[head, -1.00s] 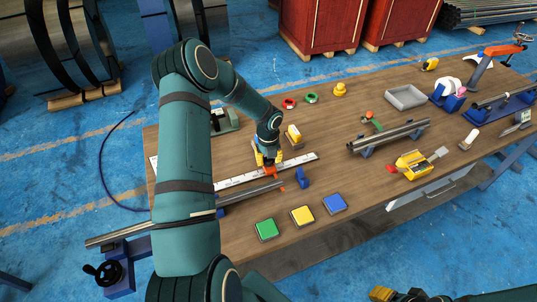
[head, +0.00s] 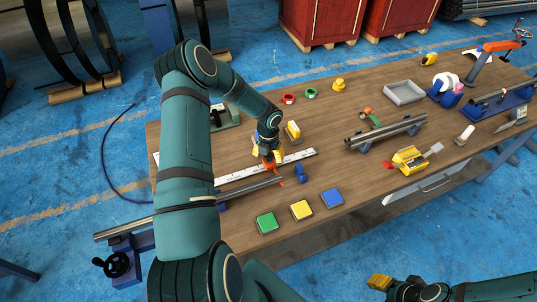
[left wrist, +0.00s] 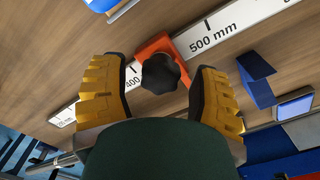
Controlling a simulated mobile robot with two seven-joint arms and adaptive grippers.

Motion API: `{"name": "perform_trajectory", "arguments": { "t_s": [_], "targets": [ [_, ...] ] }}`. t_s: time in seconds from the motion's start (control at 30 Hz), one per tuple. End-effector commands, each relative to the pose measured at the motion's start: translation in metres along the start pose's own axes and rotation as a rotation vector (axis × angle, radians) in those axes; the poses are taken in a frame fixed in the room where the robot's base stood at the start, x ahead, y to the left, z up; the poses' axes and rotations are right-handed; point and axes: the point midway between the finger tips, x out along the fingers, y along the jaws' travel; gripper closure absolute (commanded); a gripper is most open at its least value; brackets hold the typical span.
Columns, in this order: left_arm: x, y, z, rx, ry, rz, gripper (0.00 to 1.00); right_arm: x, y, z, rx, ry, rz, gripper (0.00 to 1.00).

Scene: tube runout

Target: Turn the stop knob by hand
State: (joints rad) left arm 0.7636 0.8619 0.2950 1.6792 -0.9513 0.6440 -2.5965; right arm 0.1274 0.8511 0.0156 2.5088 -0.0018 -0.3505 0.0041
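The stop knob (left wrist: 160,74) is black and lobed. It sits on an orange stop block (left wrist: 178,57) on the white ruler (left wrist: 222,31), between the 400 and 500 mm marks. In the left wrist view, the yellow fingers of my left gripper (left wrist: 158,78) stand apart on either side of the knob, with a gap on each side. In the head view, my left gripper (head: 266,152) is low over the orange stop block (head: 270,164), and the knob is hidden. My right gripper (head: 380,283) is at the bottom edge, away from the table; its opening is unclear.
A blue bracket (head: 301,174) and a metal tube (head: 250,191) lie close to the stop. Green (head: 266,222), yellow (head: 301,210) and blue (head: 332,198) pads lie in front.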

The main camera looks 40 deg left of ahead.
Motion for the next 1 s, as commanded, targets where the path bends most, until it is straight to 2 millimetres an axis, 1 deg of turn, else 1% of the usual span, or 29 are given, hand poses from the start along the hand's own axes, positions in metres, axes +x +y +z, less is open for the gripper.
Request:
{"name": "perform_trajectory", "arguments": {
  "t_s": [0.17, 0.5, 0.8, 0.87, 1.0],
  "targets": [
    [-0.002, 0.0, 0.0, -0.001, -0.001, 0.0, 0.39, -0.001, 0.0, 0.0, 0.0, 0.0, 0.0, 0.53],
    [-0.021, 0.0, 0.0, 0.0, -0.001, 0.0, 0.39, -0.015, -0.006, -0.001, 0.0, 0.0, 0.0, 0.53],
    [-0.02, 0.0, 0.0, -0.008, -0.001, 0.0, 0.39, -0.014, -0.005, -0.001, 0.0, 0.0, 0.0, 0.53],
    [-0.02, -0.001, 0.001, -0.048, -0.002, 0.0, 0.39, -0.011, -0.004, -0.001, 0.0, 0.0, 0.0, 0.53],
    [-0.018, -0.001, 0.001, -0.253, -0.003, 0.0, 0.39, -0.002, -0.001, 0.0, 0.0, 0.0, 0.0, 0.53]
  ]
}}
